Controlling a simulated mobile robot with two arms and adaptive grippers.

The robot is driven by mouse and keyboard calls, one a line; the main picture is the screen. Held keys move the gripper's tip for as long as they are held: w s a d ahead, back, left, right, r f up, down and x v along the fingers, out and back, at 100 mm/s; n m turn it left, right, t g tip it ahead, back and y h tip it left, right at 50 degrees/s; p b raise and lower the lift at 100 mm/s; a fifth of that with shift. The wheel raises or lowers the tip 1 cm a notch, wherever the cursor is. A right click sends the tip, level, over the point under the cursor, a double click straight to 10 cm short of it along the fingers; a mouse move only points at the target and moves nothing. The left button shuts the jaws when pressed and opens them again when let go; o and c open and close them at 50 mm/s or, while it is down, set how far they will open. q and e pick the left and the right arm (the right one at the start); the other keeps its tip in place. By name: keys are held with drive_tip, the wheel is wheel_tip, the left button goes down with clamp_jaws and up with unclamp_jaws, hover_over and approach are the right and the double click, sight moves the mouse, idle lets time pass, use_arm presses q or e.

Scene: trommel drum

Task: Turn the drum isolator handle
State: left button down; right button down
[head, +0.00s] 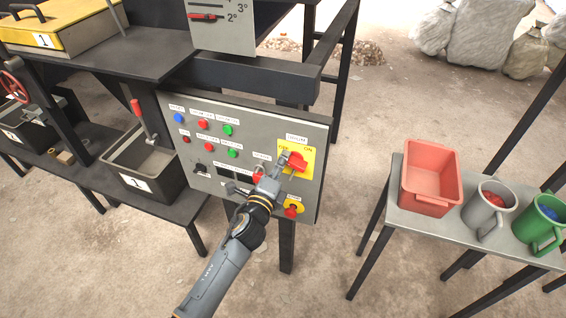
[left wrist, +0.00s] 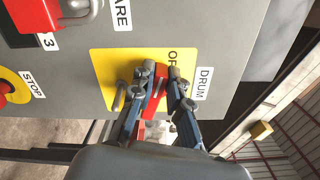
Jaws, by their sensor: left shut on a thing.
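The drum isolator handle (head: 298,161) is red and sits on a yellow plate (head: 304,174) at the upper right of the grey control panel, under the DRUM label. The plate carries OFF and ON marks. My left gripper (head: 286,161) reaches it from below left. In the left wrist view, the two fingers of my left gripper (left wrist: 161,84) are closed around the red handle (left wrist: 162,72), one on each side. The OFF mark is partly covered there, and the ON mark is hidden. The exact handle angle is hard to tell. My right gripper is not in view.
The panel (head: 318,130) also carries several coloured buttons and a red stop knob (head: 291,211) on yellow below the handle. A side table (head: 395,215) with a red bin (head: 431,205) and mugs stands right. A black bin (head: 148,186) stands left.

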use_arm(q)
drive_tip(key=shift+f+n+b, duration=0.2)
drive_tip(key=shift+f+n, duration=0.05)
drive_tip(key=shift+n, duration=0.55)
drive_tip(key=shift+f+n+b, duration=0.15)
drive_tip(key=shift+f+n, duration=0.05)
drive_tip(key=shift+n, duration=0.6)
drive_tip(key=c, duration=1.3)
unclamp_jaws()
drive_tip(key=v, duration=1.2)
